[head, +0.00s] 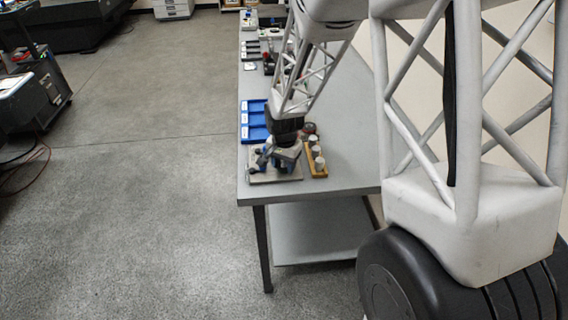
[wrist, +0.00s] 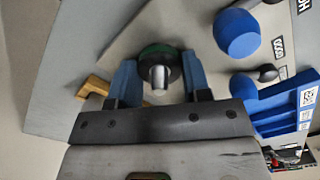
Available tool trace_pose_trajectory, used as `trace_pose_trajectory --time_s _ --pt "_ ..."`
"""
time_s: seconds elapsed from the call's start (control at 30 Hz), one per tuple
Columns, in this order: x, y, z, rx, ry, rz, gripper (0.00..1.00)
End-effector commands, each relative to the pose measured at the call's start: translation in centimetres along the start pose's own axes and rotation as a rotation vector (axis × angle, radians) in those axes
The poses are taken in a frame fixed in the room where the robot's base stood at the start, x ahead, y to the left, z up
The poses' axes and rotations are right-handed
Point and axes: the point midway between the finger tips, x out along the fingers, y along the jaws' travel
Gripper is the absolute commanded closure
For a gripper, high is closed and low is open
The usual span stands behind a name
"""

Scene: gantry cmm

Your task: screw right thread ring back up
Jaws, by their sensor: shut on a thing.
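My gripper (wrist: 159,76) has its two blue fingers shut on a round dark ring with a green face (wrist: 157,51) in the wrist view. A silver cylinder (wrist: 158,76) shows at the middle of the ring, towards my gripper. The ring is over the pale plate (wrist: 120,45), and its contact with the plate is hidden. A second round piece, blue (wrist: 237,33), stands on the plate to the right, apart from my gripper. In the head view my gripper (head: 284,158) is low over the plate (head: 284,178), and the held ring is hidden there.
A wooden rack (head: 318,173) with pale cylinders stands close to the right of the plate. Blue bins (head: 255,122) lie behind it on the grey table (head: 350,170). The plate is near the table's front left corner. More items stand at the far end.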

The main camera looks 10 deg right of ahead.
Motion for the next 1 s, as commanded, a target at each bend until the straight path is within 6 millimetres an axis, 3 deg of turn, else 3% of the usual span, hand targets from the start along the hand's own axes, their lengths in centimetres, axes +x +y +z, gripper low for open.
trace_pose_trajectory --time_s 1.0 --pt "0.16 0.00 0.09 -0.959 -0.002 0.001 0.80"
